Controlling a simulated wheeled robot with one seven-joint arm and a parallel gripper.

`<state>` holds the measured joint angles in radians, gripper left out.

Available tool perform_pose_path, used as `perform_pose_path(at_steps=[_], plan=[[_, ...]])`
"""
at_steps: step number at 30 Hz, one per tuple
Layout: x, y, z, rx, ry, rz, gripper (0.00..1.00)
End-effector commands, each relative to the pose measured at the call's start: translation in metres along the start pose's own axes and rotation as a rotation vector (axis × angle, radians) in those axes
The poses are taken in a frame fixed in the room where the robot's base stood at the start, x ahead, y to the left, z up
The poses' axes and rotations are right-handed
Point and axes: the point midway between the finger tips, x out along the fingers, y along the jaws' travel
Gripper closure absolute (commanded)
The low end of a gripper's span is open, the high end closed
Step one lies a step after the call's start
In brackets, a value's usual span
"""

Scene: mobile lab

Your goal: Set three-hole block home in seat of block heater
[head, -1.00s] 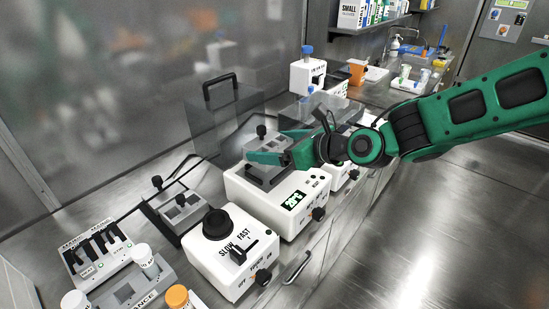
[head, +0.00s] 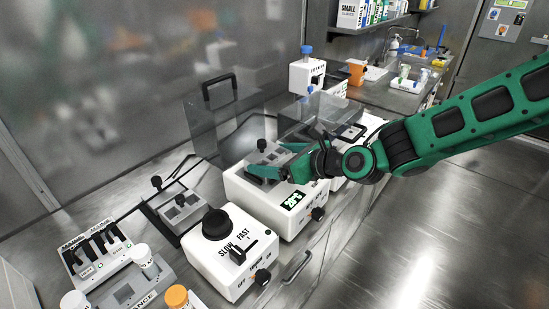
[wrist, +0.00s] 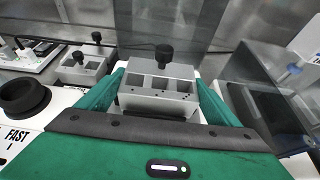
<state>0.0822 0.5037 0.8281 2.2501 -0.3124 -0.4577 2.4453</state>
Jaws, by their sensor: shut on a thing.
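The three-hole block (wrist: 158,102) is grey with square holes and a black knob on its far side. In the wrist view it sits between the two green fingers of my gripper (wrist: 160,88), which is shut on it. In the head view the block (head: 268,156) is at the top of the block heater (head: 262,203), a white box with a lit green display. The block looks roughly level and low on the heater. The seat and the block's lower edge are mostly hidden, so I cannot tell whether it is fully down.
A white device with a SLOW/FAST dial (head: 217,224) stands close on the left. Beyond it, a smaller knobbed block (head: 182,206) rests in a dark frame. A clear lid with a black handle (head: 219,88) rises behind the heater. More equipment stands on the right.

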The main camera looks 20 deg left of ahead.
Motion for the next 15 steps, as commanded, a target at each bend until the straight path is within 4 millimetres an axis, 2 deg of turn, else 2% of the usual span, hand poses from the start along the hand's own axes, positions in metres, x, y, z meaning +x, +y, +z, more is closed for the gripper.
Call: perform_pose_path(at_steps=[1, 2, 3, 12, 15], plan=[[0.0007, 0.0004, 0.0002, 0.0, -0.003, 0.001, 0.62], [0.0004, 0.0002, -0.0009, 0.0, 0.0, 0.0, 0.07], [0.0003, 0.0002, -0.0008, 0.0, 0.0, 0.0, 0.0], [-0.0007, -0.0001, 0.0021, 0.0, -0.001, -0.001, 0.0], [-0.0092, -0.0017, 0.0021, -0.001, -0.001, -0.004, 0.0]])
